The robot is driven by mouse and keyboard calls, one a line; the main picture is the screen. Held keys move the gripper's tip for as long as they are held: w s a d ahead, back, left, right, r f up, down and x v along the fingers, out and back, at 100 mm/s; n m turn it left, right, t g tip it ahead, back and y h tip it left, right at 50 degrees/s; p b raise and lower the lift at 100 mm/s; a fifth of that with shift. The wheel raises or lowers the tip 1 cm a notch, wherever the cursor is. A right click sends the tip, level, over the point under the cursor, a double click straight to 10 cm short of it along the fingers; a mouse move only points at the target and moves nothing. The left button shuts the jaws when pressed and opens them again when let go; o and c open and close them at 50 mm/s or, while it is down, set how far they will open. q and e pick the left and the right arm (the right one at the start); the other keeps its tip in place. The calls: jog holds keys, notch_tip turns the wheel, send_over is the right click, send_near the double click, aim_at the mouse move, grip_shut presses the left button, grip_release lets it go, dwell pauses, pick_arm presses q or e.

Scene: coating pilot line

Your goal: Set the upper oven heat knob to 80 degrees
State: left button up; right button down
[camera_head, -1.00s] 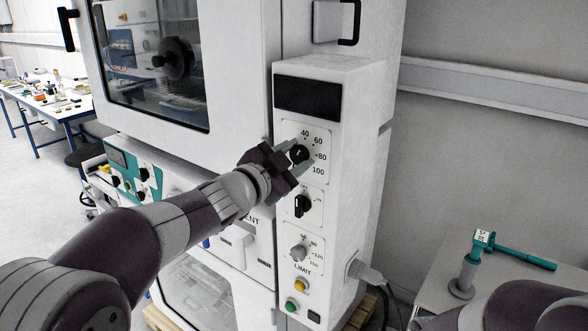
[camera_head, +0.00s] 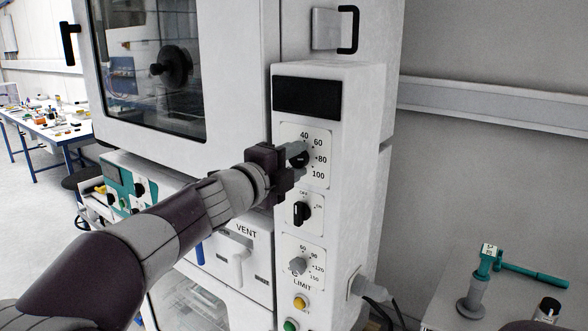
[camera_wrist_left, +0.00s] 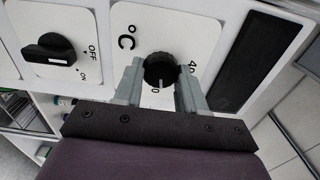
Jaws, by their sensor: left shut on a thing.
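The upper oven heat knob (camera_head: 300,159) is black and round, on a white dial plate marked 40, 60, 80 and 100 on the oven's control column. My left gripper (camera_head: 298,155) is at this knob and partly covers it in the head view. In the left wrist view the knob (camera_wrist_left: 160,69) sits between the two grey fingers of my left gripper (camera_wrist_left: 160,80), which are shut on it from both sides. A pale mark shows on the knob's lower side there, but I cannot read its setting. My right gripper is not in view.
Below are a black OFF/ON switch (camera_head: 302,213), a grey LIMIT knob (camera_head: 298,265) and a yellow button (camera_head: 300,302). A dark display (camera_head: 306,98) sits above. A side table at right holds a teal-handled tool (camera_head: 535,275).

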pick_arm(q)
jog(key=shift+m+b, duration=0.4)
jog(key=shift+m, duration=0.6)
jog(key=o, duration=0.8)
jog(key=shift+c, duration=0.2)
jog(key=o, duration=0.3)
jog(key=shift+w, duration=0.15)
jog(key=b+v, duration=0.2)
jog(key=v, duration=1)
jog(key=shift+s+a, duration=0.25)
jog(key=shift+s, duration=0.05)
